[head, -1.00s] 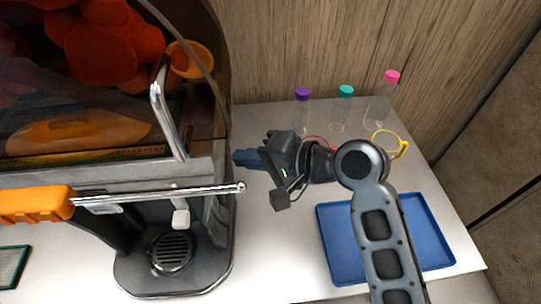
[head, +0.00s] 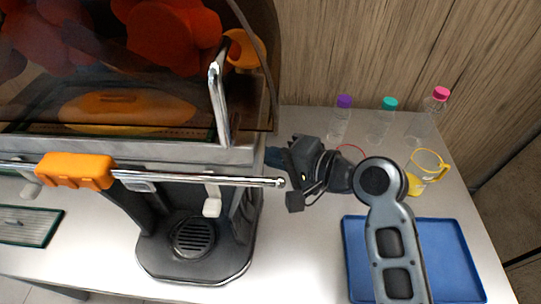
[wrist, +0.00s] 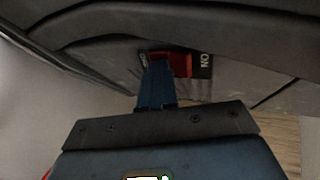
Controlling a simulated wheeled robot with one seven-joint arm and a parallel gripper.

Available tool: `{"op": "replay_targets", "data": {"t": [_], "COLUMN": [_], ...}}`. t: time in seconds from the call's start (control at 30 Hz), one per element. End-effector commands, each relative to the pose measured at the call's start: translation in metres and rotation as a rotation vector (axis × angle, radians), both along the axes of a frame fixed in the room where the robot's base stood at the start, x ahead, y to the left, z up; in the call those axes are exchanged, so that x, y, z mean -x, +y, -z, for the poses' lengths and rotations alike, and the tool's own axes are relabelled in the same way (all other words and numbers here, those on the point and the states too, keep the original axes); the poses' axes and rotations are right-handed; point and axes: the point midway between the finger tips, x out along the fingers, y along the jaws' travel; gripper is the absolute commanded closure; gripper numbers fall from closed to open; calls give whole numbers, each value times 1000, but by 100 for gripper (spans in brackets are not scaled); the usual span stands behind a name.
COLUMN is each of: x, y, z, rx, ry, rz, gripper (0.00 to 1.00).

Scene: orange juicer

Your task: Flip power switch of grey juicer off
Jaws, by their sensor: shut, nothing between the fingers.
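The grey juicer (head: 200,155) fills the left and middle of the head view, with oranges behind its dark clear cover. My gripper (head: 274,157) is at the juicer's right side, its blue fingers partly hidden by the juicer's edge. In the wrist view, my gripper (wrist: 156,68) is shut and empty. Its fingertips are at the red power switch (wrist: 181,64) and cover the left part of it. White lettering "ON" shows on a black plate just right of the switch. I cannot tell whether the fingertips touch the switch.
A blue tray (head: 456,262) lies at the right of the white table. A yellow-handled jug (head: 415,187) and bottles with purple (head: 344,101), teal (head: 389,103) and pink (head: 441,92) caps stand behind. A chrome bar with an orange grip (head: 75,171) crosses the juicer's front.

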Motion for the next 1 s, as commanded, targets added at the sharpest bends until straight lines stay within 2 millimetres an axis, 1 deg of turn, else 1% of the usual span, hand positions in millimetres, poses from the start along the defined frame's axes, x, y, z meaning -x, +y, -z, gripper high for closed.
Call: {"op": "replay_targets", "data": {"t": [0.17,0.57,1.0], "x": [0,-1,-1], "y": [2,2,3], "z": [-2,-20,-24], "rx": [1,-3,-6], "ry": [0,-5,-9], "rz": [-1,-2,-4], "gripper": [100,100,100]}}
